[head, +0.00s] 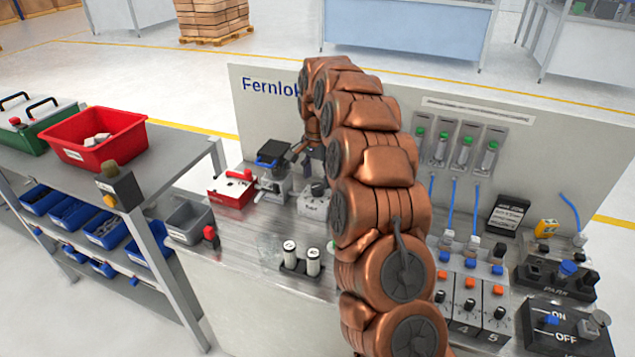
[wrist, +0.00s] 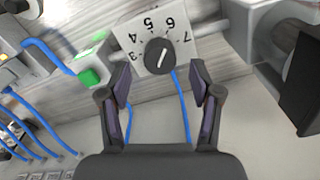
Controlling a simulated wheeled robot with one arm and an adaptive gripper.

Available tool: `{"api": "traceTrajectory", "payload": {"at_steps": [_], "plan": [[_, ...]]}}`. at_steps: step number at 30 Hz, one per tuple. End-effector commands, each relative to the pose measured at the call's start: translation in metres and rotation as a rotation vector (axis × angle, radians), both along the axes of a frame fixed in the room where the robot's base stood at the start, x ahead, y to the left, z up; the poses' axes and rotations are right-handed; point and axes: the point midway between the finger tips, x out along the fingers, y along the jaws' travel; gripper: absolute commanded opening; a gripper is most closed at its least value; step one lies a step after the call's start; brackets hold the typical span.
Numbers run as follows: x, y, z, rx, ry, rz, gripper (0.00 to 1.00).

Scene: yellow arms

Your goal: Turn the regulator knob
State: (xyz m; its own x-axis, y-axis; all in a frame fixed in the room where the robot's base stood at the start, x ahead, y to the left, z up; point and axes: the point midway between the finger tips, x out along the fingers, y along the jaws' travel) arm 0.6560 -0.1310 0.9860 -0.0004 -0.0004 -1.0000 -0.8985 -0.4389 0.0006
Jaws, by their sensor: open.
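The regulator knob (wrist: 158,57) is a round black dial with a white pointer line. It sits on a white face marked with numerals (wrist: 150,25), which appear upside down in the wrist view. In the head view the regulator is a small light-grey box (head: 311,205) on the bench, partly hidden by my copper arm. My gripper (wrist: 160,70) is open and empty in the wrist view. Its two dark fingers stand left and right of the knob, with a gap on each side. I cannot tell the remaining distance to the knob. In the head view my gripper (head: 302,155) is small, near the regulator.
A green-topped block (wrist: 91,77) is left of the knob, with blue hoses nearby. A red box (head: 231,190) and a grey device with a blue top (head: 272,180) stand left of the regulator. Two white cylinders (head: 301,262) stand in front. The back panel (head: 265,120) rises behind.

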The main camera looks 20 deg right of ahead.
Motion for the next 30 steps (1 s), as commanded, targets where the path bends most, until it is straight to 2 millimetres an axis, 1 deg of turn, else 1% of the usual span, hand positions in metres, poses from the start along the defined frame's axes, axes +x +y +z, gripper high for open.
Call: {"api": "traceTrajectory", "payload": {"at_steps": [6, 9, 12, 19, 30], "plan": [[0.000, 0.000, -0.022, 0.000, 0.001, 0.001, 0.64], [-0.001, 0.000, -0.028, 0.000, 0.002, 0.001, 0.64], [-0.001, 0.000, -0.031, 0.001, 0.003, 0.001, 0.64], [0.000, 0.000, -0.031, 0.001, 0.000, 0.001, 0.64], [0.000, 0.000, -0.031, 0.000, 0.000, 0.001, 0.25]]}}
